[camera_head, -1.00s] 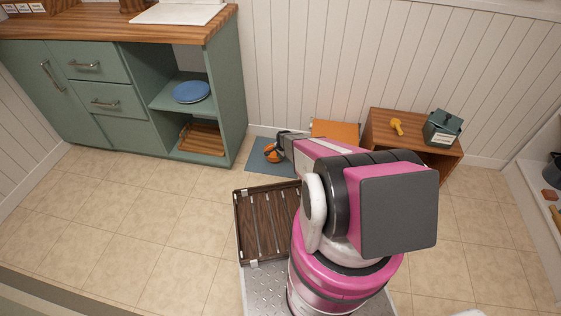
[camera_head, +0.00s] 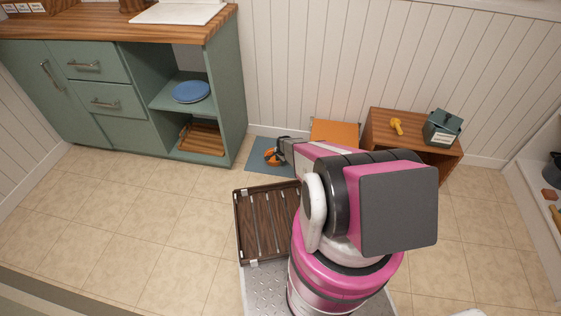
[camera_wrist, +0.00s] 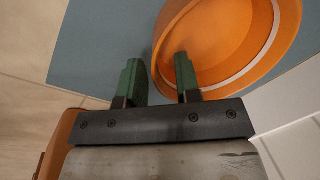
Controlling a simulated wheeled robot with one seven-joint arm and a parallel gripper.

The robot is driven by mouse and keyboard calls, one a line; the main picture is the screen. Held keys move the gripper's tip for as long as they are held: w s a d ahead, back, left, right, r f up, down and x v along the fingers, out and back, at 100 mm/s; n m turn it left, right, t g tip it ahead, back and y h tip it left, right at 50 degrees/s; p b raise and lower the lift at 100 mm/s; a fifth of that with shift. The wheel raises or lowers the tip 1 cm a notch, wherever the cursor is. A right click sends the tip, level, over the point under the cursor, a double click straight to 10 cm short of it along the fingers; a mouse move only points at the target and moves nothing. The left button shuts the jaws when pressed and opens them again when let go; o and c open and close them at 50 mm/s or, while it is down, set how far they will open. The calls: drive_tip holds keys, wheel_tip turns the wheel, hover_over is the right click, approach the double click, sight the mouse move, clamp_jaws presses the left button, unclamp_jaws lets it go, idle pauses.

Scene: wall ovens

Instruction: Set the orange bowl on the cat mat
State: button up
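The orange bowl (camera_head: 271,157) is over the blue-grey mat (camera_head: 257,164) on the floor in the head view. I cannot tell if its base touches the mat. My gripper (camera_wrist: 161,80) is at the bowl's near edge. In the wrist view, the bowl (camera_wrist: 225,40) fills the upper right, and its wall passes between the two green fingers, one outside and one inside. The mat (camera_wrist: 100,45) shows beneath and to the left. My arm hides the mat's right part in the head view.
A green cabinet (camera_head: 228,100) with a blue plate (camera_head: 191,92) stands left of the mat. An orange box (camera_head: 335,131) and a wooden box (camera_head: 412,142) stand at the right along the wall. A dark slatted tray (camera_head: 268,225) is nearer me. The floor (camera_head: 130,220) at left is clear.

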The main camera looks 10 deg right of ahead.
wheel_tip(320, 180, up, 12)
drive_tip(key=s, duration=0.2)
drive_tip(key=s+a+r+n, duration=0.1)
drive_tip(key=s+r+n, duration=0.3)
drive_tip(key=s+r, duration=0.5)
drive_tip(key=s+a+r+n+g, duration=0.1)
drive_tip(key=s+r+n, duration=0.3)
drive_tip(key=s+r, duration=0.5)
drive_tip(key=s+a+r+n, duration=0.1)
drive_tip(key=s+r+n, duration=0.3)
drive_tip(key=s+r, duration=0.6)
wheel_tip(320, 180, up, 12)
drive_tip(key=shift+g+h, duration=0.3)
drive_tip(key=shift+h, duration=0.1)
drive_tip(key=shift+a, duration=0.1)
